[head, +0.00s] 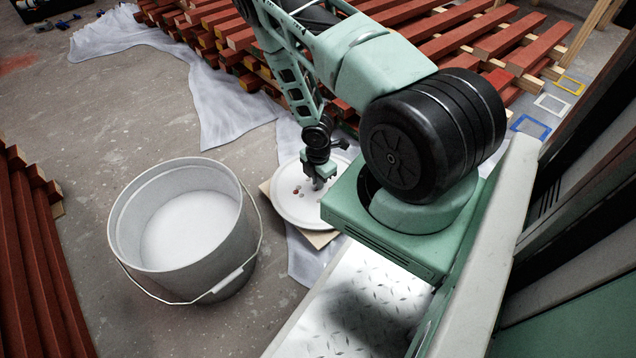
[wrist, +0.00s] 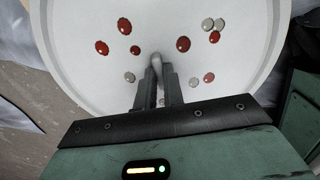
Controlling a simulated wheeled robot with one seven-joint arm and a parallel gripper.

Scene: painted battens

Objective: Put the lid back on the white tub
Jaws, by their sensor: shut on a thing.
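The white tub (head: 160,215) stands open on the floor at the left of the head view, upright, its wire handle hanging down at the front. Its inside looks white. The round white lid (head: 289,207) lies to the right of the tub on a wooden board. It carries red and grey spots, clear in the wrist view (wrist: 80,70). My gripper (head: 319,181) is over the lid. In the wrist view its fingers (wrist: 158,66) are shut on a small pale knob (wrist: 156,60) near the lid's middle. I cannot tell whether the lid is clear of the board.
The wooden board (head: 322,238) and a pale cloth (head: 235,120) lie on the concrete floor. Stacked red battens (head: 470,45) fill the back; more red battens (head: 30,270) stand at the left edge. The floor between tub and lid is clear.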

